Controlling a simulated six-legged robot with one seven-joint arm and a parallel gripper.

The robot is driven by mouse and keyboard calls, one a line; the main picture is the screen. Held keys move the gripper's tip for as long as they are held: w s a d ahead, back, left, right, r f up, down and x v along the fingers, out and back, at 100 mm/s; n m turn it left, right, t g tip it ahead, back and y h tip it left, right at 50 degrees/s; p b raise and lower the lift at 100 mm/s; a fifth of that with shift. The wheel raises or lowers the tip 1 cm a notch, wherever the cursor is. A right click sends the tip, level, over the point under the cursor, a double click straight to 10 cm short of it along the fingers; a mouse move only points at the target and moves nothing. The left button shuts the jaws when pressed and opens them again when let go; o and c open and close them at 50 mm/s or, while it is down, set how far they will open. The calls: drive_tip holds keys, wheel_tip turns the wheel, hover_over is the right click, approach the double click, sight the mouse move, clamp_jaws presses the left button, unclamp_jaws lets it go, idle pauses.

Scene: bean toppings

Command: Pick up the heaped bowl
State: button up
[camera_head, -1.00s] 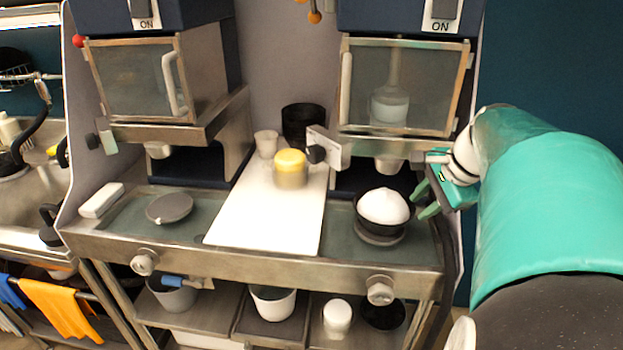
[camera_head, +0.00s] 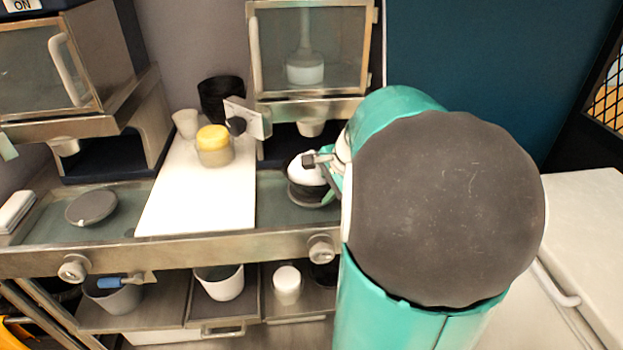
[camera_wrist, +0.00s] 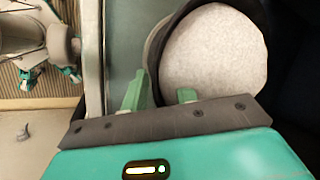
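The heaped bowl (camera_head: 302,189) is black with a rounded white heap. It stands at the right end of the counter under the right-hand machine, its right side hidden by my arm. In the wrist view the pale speckled heap (camera_wrist: 215,55) fills most of the dark bowl. My gripper (camera_wrist: 162,94) is open, its two green fingers apart. One finger is just outside the rim on the left and the other overlaps the near edge of the bowl. I cannot tell whether either touches it. In the head view the gripper (camera_head: 326,172) is at the bowl's right side, partly hidden.
A white board (camera_head: 190,200) lies left of the bowl, bearing a yellow-topped jar (camera_head: 214,147). A black container (camera_head: 219,98) and a pale cup (camera_head: 186,123) stand behind. A grey disc (camera_head: 91,207) lies at far left. The right-hand machine (camera_head: 308,50) overhangs the bowl.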

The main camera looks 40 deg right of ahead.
drive_tip(key=shift+c, duration=0.4)
clamp_jaws()
drive_tip(key=shift+r, duration=0.15)
